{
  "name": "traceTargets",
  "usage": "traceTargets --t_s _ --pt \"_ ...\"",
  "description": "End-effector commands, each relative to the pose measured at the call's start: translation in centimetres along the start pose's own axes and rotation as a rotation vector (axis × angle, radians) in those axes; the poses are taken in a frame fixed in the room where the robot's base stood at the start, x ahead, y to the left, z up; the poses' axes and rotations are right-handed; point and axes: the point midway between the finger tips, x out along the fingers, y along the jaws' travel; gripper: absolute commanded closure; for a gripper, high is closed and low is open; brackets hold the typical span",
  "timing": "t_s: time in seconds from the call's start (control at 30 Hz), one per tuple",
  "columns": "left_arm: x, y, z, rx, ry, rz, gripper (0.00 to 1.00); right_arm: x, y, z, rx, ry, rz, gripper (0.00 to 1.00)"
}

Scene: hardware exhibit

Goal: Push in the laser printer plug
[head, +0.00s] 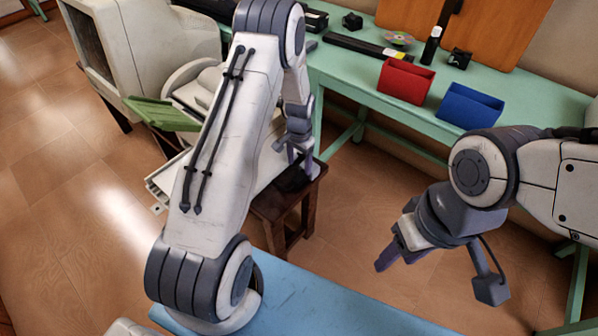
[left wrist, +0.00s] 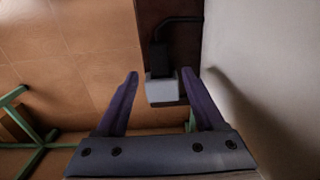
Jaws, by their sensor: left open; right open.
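The laser printer seems to be the pale machine (head: 255,165) behind my left arm, with an open green flap (head: 160,113). In the left wrist view a black plug (left wrist: 160,55) with a bent black cable joins a pale grey block (left wrist: 162,91). I cannot tell how far the plug is in. My left gripper (head: 297,152) is beside the machine's right side, above a dark stool. In the left wrist view its open purple fingers (left wrist: 160,76) stand either side of the grey block, with no clear grip. My right gripper (head: 393,257) is open and empty, above the floor.
The dark wooden stool (head: 275,208) stands under the machine's right part. A green table (head: 350,68) at the back holds a red bin (head: 405,82), a blue bin (head: 468,107) and small hardware. A blue surface (head: 330,305) is in front. Floor at the right is clear.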

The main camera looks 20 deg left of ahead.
Motion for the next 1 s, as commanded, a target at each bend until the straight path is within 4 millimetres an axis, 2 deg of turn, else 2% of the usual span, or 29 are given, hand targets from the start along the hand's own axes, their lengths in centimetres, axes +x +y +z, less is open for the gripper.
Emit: traceTargets --t_s 0.1,0.23,0.83,0.93,1.0 --pt "-2.0 0.0 -0.1 0.000 0.003 -0.001 0.30 -0.1 0.0 0.0 0.000 0.000 0.000 0.50" --pt "-3.0 0.0 0.0 0.000 0.001 0.000 0.30 -0.1 0.0 0.0 0.000 0.000 0.000 0.50" --pt "-3.6 0.2 -0.1 0.002 0.001 0.000 0.30 -0.2 0.0 0.0 0.000 0.000 0.000 0.50" --pt "-5.5 1.6 -0.3 0.016 0.007 -0.001 0.30 -0.7 -0.1 0.0 0.000 0.000 0.000 0.50" --pt "-8.3 3.8 -0.4 0.039 0.012 0.000 0.30 -1.3 -0.1 -0.1 0.000 0.000 0.000 0.50"
